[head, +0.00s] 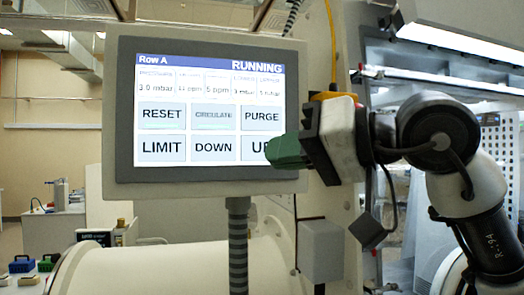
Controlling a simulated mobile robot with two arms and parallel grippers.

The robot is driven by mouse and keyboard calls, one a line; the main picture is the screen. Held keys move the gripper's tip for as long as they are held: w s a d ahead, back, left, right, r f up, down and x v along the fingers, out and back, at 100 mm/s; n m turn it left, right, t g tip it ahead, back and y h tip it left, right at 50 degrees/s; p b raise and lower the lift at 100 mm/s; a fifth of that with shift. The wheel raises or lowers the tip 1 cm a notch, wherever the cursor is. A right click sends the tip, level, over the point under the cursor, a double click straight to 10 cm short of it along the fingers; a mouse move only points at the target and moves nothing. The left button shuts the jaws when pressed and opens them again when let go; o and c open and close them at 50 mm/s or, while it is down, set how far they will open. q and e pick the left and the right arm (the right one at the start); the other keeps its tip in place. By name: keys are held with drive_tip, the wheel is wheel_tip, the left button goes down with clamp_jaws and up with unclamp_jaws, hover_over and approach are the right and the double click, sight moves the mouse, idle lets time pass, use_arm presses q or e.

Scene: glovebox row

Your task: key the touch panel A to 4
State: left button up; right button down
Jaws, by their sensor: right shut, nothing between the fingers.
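The touch panel A (125,110) hangs upright in the upper left half of the head view, headed "Row A" and "RUNNING". Its pressure field reads 3.0 mbar; the other readings are small and partly blurred, one reading 5 ppm. Below are the keys RESET, CIRCULATE, PURGE, LIMIT (162,148), DOWN (213,147) and UP (256,147). My right gripper (286,153) is shut and empty, its green fingertips in front of the panel's lower right, covering part of the UP key. I cannot tell whether they touch it. My left gripper is out of view.
The panel stands on a ribbed grey post (238,245) before a large white cylinder (150,270). A grey box (322,250) is fixed below my right gripper. Benches with small bottles and coloured racks (22,264) stand at the left.

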idle(0.4)
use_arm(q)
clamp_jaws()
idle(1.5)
